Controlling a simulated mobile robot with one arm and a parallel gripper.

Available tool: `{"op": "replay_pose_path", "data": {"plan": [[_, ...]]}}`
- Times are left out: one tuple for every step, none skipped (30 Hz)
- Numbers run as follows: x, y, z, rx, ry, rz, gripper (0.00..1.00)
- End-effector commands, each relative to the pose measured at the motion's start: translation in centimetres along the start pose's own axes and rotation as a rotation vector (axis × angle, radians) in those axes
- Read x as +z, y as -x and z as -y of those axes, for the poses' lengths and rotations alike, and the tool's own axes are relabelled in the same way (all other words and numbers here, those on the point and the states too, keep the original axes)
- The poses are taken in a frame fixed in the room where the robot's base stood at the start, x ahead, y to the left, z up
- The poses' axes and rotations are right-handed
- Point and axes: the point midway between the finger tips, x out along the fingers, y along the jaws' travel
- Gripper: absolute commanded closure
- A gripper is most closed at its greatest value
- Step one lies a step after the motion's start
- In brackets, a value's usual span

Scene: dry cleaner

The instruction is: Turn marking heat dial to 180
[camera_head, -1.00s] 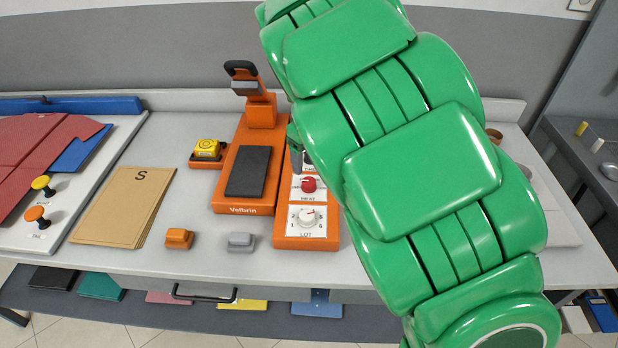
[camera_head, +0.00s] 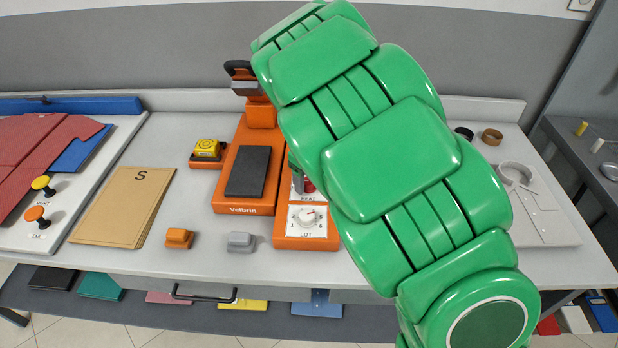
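The marking heat dial (camera_head: 310,186) is a red knob above the word HEAT on the orange control panel (camera_head: 283,243). Only a sliver of it shows; my green arm and gripper cover most of it and its scale, so its setting cannot be read. My gripper (camera_head: 298,180) shows only as a small dark grey part at the dial's left side. Whether it touches the dial, or is open or shut, I cannot tell. The white LOT dial (camera_head: 307,217) below is in plain view.
The orange Velbrin press (camera_head: 243,208) with a black pad stands left of the panel. Orange (camera_head: 178,238) and grey (camera_head: 240,242) blocks lie in front. Tan cards (camera_head: 120,210) lie further left. A white plate with a ring (camera_head: 548,225) is at right.

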Motion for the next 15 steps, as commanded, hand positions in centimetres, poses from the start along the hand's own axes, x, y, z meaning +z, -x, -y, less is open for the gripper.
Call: {"op": "replay_pose_path", "data": {"plan": [[-0.01,0.01,0.00,0.000,0.000,0.000,0.47],[-0.01,0.02,-0.01,0.000,0.000,0.000,0.52],[-0.01,0.02,-0.01,0.000,0.000,0.000,0.58],[-0.01,0.02,-0.01,0.000,0.000,0.000,0.62],[-0.01,0.02,-0.01,0.000,0.000,0.000,0.67],[-0.01,0.02,-0.01,0.000,0.000,0.000,0.73],[0.00,0.02,-0.01,0.000,0.000,0.000,0.78],[-0.01,0.02,-0.01,0.000,0.000,0.000,0.82],[-0.01,0.03,-0.01,0.000,0.000,-0.001,0.88],[-0.01,0.03,-0.01,0.000,0.000,-0.001,0.88],[-0.01,0.03,-0.01,0.000,-0.001,-0.001,0.88],[-0.02,0.03,-0.01,0.000,-0.002,-0.001,0.88],[-0.01,0.03,-0.01,0.000,-0.004,0.000,0.88],[-0.02,0.03,-0.01,0.000,-0.007,-0.001,0.88],[-0.02,0.03,-0.01,0.000,-0.012,-0.001,0.88]]}}
